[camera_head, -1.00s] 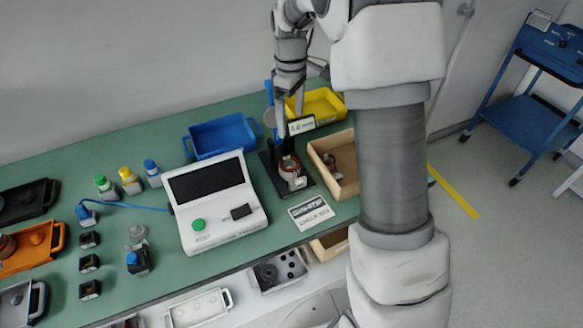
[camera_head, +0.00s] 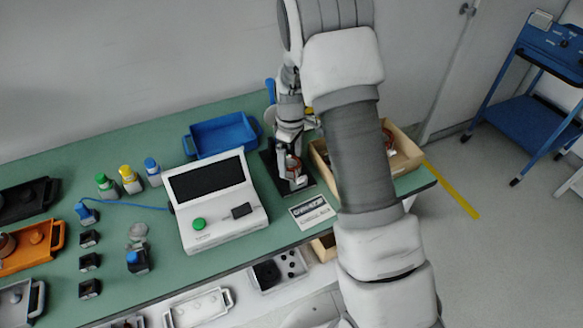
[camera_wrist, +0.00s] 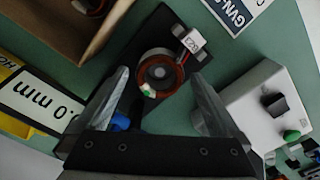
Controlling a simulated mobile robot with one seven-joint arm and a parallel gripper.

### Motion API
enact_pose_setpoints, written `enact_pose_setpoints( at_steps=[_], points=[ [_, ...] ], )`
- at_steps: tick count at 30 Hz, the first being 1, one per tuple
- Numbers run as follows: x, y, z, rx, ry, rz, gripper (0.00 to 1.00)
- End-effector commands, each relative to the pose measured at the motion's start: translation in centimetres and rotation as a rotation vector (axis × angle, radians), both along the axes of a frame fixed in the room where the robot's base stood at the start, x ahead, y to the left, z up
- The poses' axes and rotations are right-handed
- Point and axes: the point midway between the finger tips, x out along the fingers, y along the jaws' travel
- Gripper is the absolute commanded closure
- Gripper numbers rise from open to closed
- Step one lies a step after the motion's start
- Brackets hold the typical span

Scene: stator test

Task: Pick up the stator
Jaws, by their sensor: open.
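The stator (camera_wrist: 160,72), a ring with reddish-brown windings and a pale centre, sits on a black stand base. In the wrist view my gripper (camera_wrist: 162,98) is open, with one finger on each side of the stator's near edge. I see nothing held between the fingers. Whether the fingers touch the stator I cannot tell.
A white tester (camera_head: 215,200) with a dark screen stands left of the stand. A wooden box (camera_head: 405,152), holding another reddish part, is at the right, partly behind my arm. A blue bin (camera_head: 222,136) is at the back. A printed label (camera_head: 312,212) lies in front.

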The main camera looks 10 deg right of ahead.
Motion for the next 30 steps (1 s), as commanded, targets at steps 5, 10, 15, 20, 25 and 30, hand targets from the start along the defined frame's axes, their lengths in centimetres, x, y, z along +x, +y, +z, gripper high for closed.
enact_pose_setpoints(
  at_steps=[5,10,15,20,25,30],
  points=[
    [0.0,0.0,-1.8,0.001,0.001,-0.001,0.00],
    [0.0,0.0,-1.9,0.001,-0.001,-0.001,0.00],
    [0.0,0.0,-1.8,0.001,-0.001,-0.001,0.20],
    [0.0,0.0,-1.8,0.001,-0.001,-0.001,0.49],
    [0.0,0.0,-1.8,0.001,-0.001,-0.001,0.79],
    [0.1,0.0,-1.7,0.001,-0.002,-0.001,1.00]
  ],
)
